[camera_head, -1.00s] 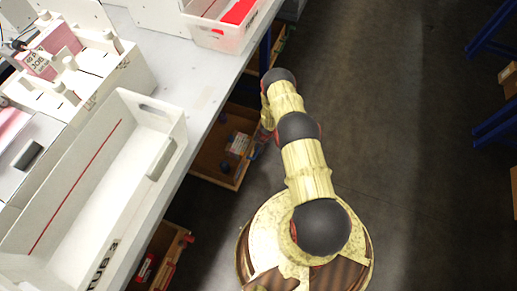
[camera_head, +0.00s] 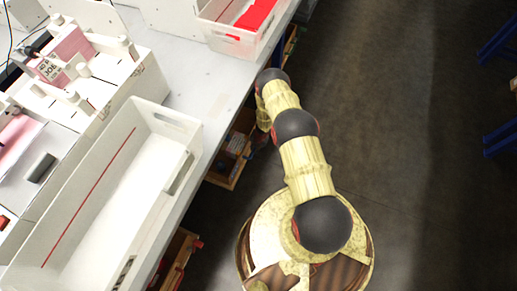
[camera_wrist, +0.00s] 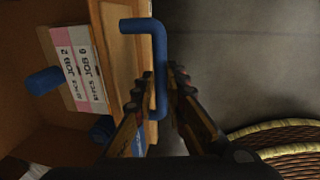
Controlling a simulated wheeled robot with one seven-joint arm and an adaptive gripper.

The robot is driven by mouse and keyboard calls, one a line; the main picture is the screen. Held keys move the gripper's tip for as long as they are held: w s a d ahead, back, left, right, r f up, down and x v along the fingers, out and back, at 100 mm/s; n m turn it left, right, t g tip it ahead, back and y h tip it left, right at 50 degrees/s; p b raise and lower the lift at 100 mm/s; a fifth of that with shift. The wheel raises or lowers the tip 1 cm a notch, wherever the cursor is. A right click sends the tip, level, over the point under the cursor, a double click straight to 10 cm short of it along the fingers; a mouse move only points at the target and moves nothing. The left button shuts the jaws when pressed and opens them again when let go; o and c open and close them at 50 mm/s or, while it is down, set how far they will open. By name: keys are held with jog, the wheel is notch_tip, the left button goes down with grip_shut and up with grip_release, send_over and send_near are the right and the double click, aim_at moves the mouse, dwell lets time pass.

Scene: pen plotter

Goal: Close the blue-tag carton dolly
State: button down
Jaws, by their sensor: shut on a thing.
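The carton dolly is an open wooden box on the floor, partly under the workbench, in the head view (camera_head: 232,155). In the wrist view its wooden front wall (camera_wrist: 118,50) runs upright, with a blue bar handle (camera_wrist: 161,45) on its outer face. My gripper (camera_wrist: 160,88) is shut on this handle, a finger on each side of it. A bluish patch (camera_wrist: 139,143) shows low on the front, partly hidden by a finger. Inside lie a carton with pink labels (camera_wrist: 78,68) and blue rolls (camera_wrist: 45,80). In the head view my fingers are hidden.
The workbench (camera_head: 205,88) overhangs the dolly and carries a long white tray (camera_head: 190,125) and a bin with red contents (camera_head: 222,40). Another wooden box (camera_head: 178,262) stands under the bench nearer me. The floor to the right (camera_head: 400,130) is clear up to blue racks (camera_head: 500,138).

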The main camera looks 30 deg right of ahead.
jog(key=shift+w+a, duration=0.45)
jog(key=shift+w, duration=0.2)
jog(key=c, duration=1.8)
grip_release()
jog(key=shift+s, duration=0.1)
notch_tip(320, 180, up, 12)
jog(key=s+d, duration=0.1)
jog(key=shift+s+d, duration=0.2)
jog(key=shift+s, duration=0.15)
jog(key=shift+f, duration=0.15)
